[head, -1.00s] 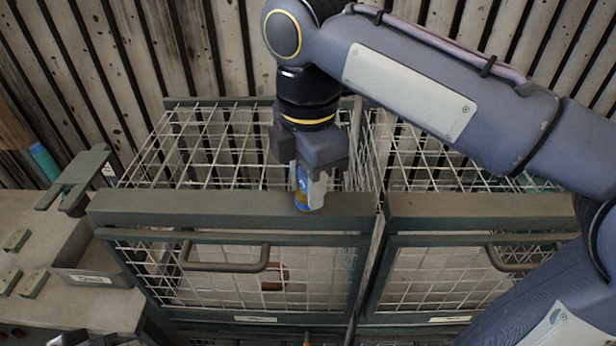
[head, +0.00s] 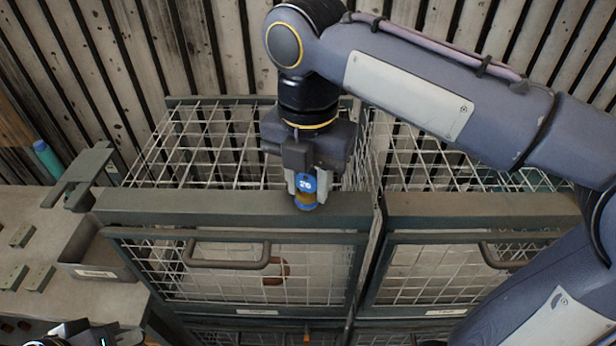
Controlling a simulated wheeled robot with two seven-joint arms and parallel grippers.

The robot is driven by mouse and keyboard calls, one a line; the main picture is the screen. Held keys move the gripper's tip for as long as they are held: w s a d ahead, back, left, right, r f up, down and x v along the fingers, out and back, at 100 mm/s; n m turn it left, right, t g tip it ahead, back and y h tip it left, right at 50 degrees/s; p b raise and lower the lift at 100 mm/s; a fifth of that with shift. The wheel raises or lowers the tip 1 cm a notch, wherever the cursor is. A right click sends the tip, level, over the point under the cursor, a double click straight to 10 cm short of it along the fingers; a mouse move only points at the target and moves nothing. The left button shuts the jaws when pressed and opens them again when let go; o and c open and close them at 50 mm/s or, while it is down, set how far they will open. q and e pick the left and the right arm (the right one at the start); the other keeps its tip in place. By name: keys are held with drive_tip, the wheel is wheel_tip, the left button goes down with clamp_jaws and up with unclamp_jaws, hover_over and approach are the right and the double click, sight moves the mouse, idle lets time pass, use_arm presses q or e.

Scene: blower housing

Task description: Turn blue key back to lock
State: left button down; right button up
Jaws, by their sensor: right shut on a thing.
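The blue key (head: 306,183) is upright at the top front rail of the left wire cage (head: 230,205). Its round blue face with a white mark is turned toward me, and a brass-coloured part shows below it. My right gripper (head: 306,192) points down from above and is shut on the key, one finger on each side. The lock under the key is mostly hidden. My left gripper (head: 88,334) shows only in part at the bottom left edge, away from the key; its fingers are not clear.
A second wire cage (head: 480,205) stands to the right. Each cage door has a bar handle, the left one (head: 228,264) below the key. A workbench at left holds a grey tray (head: 95,272) and small blocks (head: 40,278). A slatted wall is behind.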

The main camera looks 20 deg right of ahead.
drive_tip(key=shift+n, duration=0.6)
drive_tip(key=n, duration=0.2)
drive_tip(key=shift+n, duration=0.4)
drive_tip(key=o, duration=1)
wheel_tip(320, 180, up, 8)
drive_tip(key=shift+f, duration=0.1)
